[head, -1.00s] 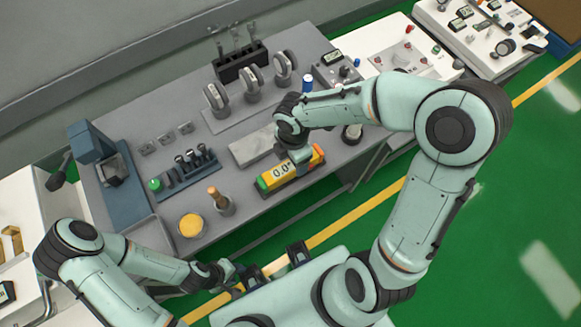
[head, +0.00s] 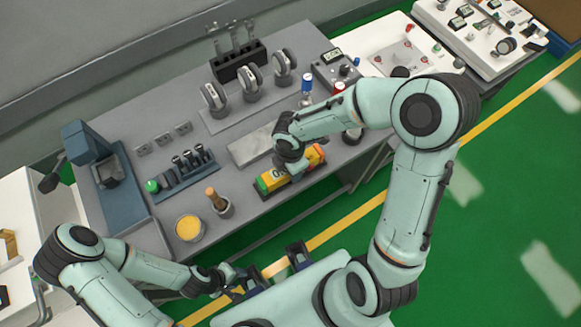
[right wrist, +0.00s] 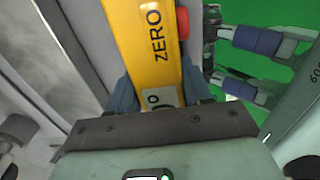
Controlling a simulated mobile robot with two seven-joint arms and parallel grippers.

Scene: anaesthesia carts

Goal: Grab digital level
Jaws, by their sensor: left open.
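The digital level (head: 271,181) is a yellow bar with a green end and an orange-red end, lying near the front edge of the grey bench. My right gripper (head: 293,168) is down over its middle and hides part of its display. In the right wrist view the yellow level (right wrist: 148,40), marked ZERO, runs between the two blue fingers (right wrist: 160,92), one on each side. I cannot tell whether they press on it. My left gripper (head: 272,270) is open and empty in front of the bench; its fingers also show in the right wrist view (right wrist: 248,64).
A grey plate (head: 252,147) lies just behind the level. A yellow-filled jar (head: 189,228) and a cup with a wooden-handled tool (head: 221,207) stand to its left. Dial gauges on stands (head: 250,84) are behind. Green floor (head: 500,220) is open at right.

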